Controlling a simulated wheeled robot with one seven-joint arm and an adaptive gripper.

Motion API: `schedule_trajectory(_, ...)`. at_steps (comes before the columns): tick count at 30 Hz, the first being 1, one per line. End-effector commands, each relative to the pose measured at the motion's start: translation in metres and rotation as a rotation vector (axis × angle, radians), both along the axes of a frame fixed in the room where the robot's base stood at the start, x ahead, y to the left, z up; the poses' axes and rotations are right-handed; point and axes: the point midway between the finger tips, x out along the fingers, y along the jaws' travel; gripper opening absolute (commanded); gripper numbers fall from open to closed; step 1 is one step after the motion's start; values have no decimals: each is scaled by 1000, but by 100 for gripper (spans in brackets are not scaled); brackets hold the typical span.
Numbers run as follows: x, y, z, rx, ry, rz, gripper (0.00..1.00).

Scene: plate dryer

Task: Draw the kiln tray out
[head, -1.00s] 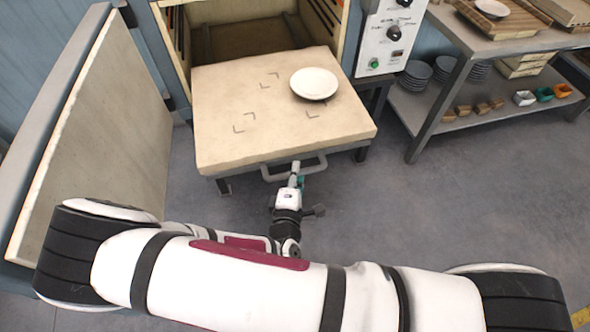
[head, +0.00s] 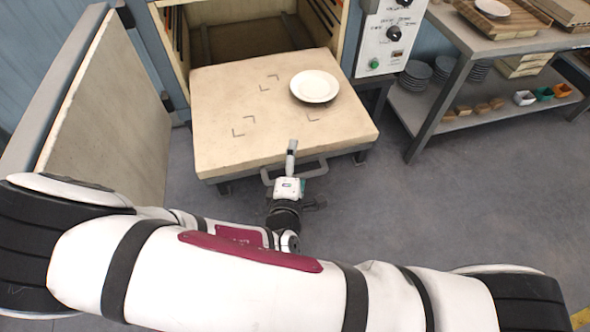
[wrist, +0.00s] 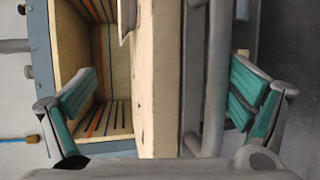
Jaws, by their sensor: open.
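The kiln tray (head: 215,110) is a thick pale slab, drawn well out of the open kiln chamber (head: 245,40). A white plate (head: 314,86) lies on its right half. A grey bar handle (head: 312,170) runs along its front edge. My gripper (head: 291,155) is at the handle, with a finger reaching up in front of the tray's front edge. In the wrist view, my gripper (wrist: 165,80) has its teal-padded fingers wide apart, with the tray edge (wrist: 160,85) and the handle bar (wrist: 215,80) between them in the picture. I cannot tell whether it touches the handle.
The kiln door (head: 110,115) stands open at the left. A control panel (head: 388,38) is right of the chamber. A metal shelf (head: 440,95) with stacked plates (head: 417,72) and small boxes stands at the right. The floor (head: 450,210) in front of it is clear.

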Motion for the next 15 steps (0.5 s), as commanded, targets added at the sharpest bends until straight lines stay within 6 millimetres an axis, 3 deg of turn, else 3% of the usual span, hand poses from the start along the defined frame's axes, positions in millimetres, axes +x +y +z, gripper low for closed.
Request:
schedule_trajectory(1,3,0,28,9,-49,-1,77)
schedule_trajectory(8,2,-1,51,8,-49,-3,78)
schedule_trajectory(10,2,-1,53,8,-47,-2,62)
schedule_trajectory(12,2,-1,53,7,-44,-2,35)
schedule_trajectory(15,2,-1,52,6,-42,-1,35)
